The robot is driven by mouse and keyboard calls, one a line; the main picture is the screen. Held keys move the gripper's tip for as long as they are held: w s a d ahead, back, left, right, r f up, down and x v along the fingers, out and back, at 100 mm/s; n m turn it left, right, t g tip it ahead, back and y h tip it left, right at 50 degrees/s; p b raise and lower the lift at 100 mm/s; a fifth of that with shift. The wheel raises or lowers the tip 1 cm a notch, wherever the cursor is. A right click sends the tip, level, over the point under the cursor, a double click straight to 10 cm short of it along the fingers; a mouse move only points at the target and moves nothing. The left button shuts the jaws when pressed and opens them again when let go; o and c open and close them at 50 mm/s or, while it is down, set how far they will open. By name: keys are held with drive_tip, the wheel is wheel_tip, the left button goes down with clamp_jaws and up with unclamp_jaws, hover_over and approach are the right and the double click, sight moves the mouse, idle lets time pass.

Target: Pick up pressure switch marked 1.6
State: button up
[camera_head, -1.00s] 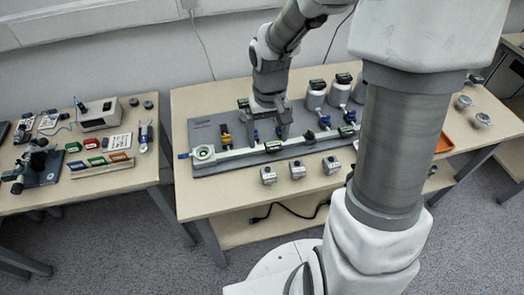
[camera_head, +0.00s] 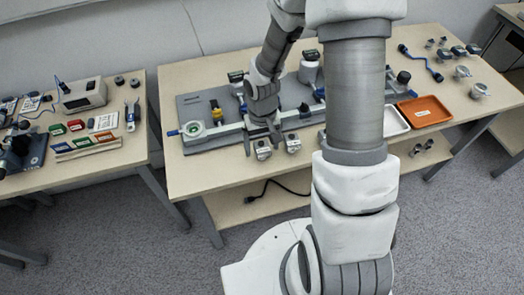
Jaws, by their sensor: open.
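Small silver pressure switches stand in a row along the front of the middle table. The left one (camera_head: 262,152) and the one beside it (camera_head: 293,145) are in clear view. A third at the right is mostly hidden behind my arm. Their markings are too small to read, so I cannot tell which is 1.6. My gripper (camera_head: 262,142) is open and points down, with its fingers apart at the left switch, one to each side in the picture. I cannot tell how high the fingertips are or whether they touch it.
Behind the switches lies a grey board (camera_head: 196,104) with a pipe rig, a round fitting (camera_head: 193,129) and valves. A white tray (camera_head: 397,121) and an orange tray (camera_head: 424,111) sit to the right. The left table (camera_head: 100,168) holds instruments. My arm hides part of the middle table.

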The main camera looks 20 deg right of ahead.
drive_tip(key=shift+f, duration=0.4)
drive_tip(key=shift+c, duration=0.3)
clamp_jaws()
drive_tip(key=shift+r, duration=0.15)
